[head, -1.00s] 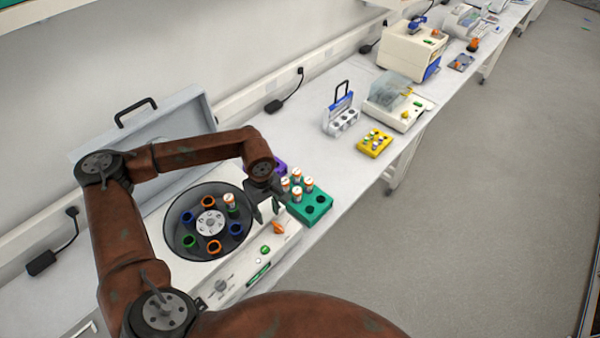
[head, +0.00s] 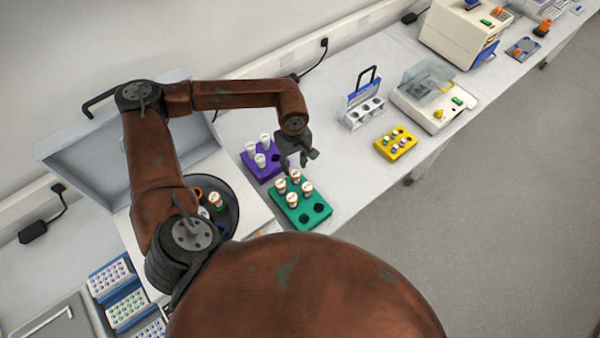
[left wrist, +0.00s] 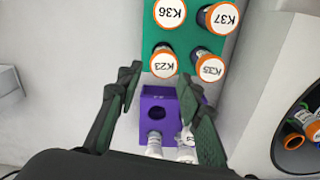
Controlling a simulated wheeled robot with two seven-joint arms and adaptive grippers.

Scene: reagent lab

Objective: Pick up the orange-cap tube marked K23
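The orange-cap tube marked K23 (left wrist: 164,63) stands in the green rack (left wrist: 192,43), beside tubes K35 (left wrist: 209,67), K36 (left wrist: 170,13) and K37 (left wrist: 222,16). In the head view, K23 appears to be the rear tube (head: 295,176) of the green rack (head: 318,210); its label is too small to read there. My left gripper (head: 299,160) is open and empty, above the gap between the purple and green racks. In the left wrist view its fingertips (left wrist: 158,84) are spread just below K23, not touching it. My right gripper is not in view.
A purple rack (head: 250,171) with white-capped tubes stands left of the green rack. The open centrifuge (head: 228,190) is partly hidden behind my arm. A yellow rack (head: 390,154) and a blue-and-grey holder (head: 362,105) stand to the right. Bench between them is clear.

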